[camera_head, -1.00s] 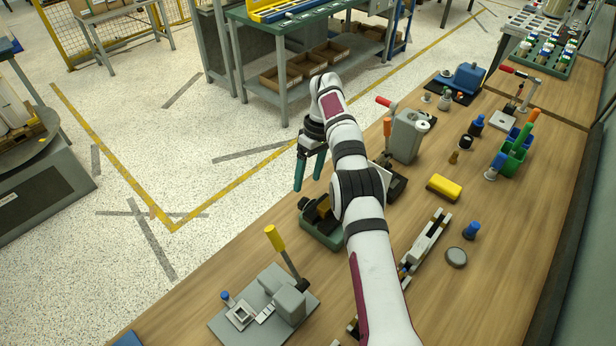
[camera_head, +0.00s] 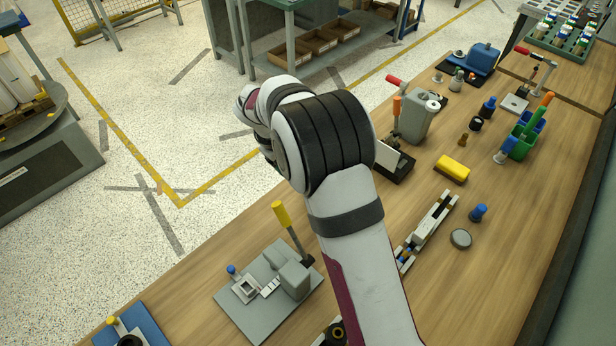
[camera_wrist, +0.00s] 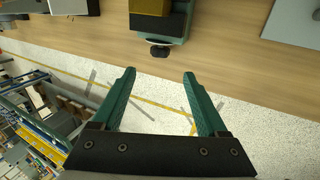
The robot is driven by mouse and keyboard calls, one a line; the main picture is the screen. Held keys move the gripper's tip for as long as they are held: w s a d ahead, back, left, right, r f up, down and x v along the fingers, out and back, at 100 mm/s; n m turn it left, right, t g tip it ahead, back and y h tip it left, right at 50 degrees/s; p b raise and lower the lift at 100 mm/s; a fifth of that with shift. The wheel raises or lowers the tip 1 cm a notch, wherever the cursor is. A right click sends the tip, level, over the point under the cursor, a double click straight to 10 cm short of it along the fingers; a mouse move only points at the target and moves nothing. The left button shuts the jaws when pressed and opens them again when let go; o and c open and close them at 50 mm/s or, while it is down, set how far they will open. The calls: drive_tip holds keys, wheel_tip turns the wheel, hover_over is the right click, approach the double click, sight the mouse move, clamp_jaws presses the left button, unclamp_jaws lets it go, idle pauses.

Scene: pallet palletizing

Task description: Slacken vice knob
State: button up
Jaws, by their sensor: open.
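The vice (camera_wrist: 178,26) shows at the top of the wrist view. It has a green body and a yellow-brown block in it. In the head view my arm hides both the vice and the gripper.
A grey plate fixture with a yellow-handled lever (camera_head: 281,215) stands at the bench's front left. A grey machine with a red handle (camera_head: 415,120) stands behind my arm. The floor beside the bench is open.

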drive_tip(key=x, duration=1)
drive_tip(key=shift+f, duration=0.25)
clamp_jaws()
